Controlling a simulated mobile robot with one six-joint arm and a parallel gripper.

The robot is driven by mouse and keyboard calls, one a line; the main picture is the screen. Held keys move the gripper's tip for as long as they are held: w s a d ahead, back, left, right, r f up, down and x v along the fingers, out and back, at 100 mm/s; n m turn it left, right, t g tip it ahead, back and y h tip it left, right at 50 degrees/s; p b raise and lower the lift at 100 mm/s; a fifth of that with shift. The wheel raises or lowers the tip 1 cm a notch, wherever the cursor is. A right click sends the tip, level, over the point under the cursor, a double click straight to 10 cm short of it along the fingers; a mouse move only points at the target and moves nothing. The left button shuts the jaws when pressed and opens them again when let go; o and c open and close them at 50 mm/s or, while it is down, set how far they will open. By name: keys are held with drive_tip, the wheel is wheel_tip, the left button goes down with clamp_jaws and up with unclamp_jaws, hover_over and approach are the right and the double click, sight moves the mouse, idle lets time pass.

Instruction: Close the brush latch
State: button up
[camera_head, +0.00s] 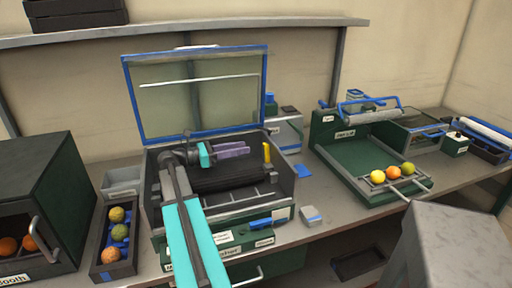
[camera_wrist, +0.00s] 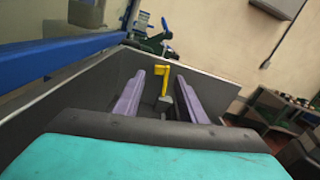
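The yellow brush latch (camera_head: 267,152) stands upright at the right inner wall of the open machine (camera_head: 290,182). In the wrist view the yellow latch (camera_wrist: 162,78) shows ahead, framed between my two purple fingers. My gripper (camera_head: 249,148) reaches into the machine above the dark roller (camera_head: 225,180), its fingers pointing right toward the latch. In the wrist view my gripper (camera_wrist: 159,84) is open and empty, with a clear gap between the fingers. The latch appears beyond the fingertips; I cannot tell the exact distance. The latch's base is partly hidden.
The machine's blue-framed clear lid (camera_head: 200,92) stands raised behind my arm. A dark tray (camera_head: 121,268) of fruit and a green booth (camera_head: 50,185) are at left. A green tray (camera_head: 345,165) with several fruits is at right. A grey block (camera_head: 311,215) lies on the bench.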

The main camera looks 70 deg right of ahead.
sight(266, 153)
drive_tip(key=x, duration=0.7)
drive_tip(key=shift+s+p, duration=0.2)
drive_tip(key=shift+p, duration=0.25)
drive_tip(key=shift+d, duration=0.15)
drive_tip(key=shift+c, duration=0.5)
drive_tip(key=shift+r, duration=0.1)
drive_tip(key=c, duration=0.8)
clamp_jaws()
drive_tip(key=shift+w+d, duration=0.15)
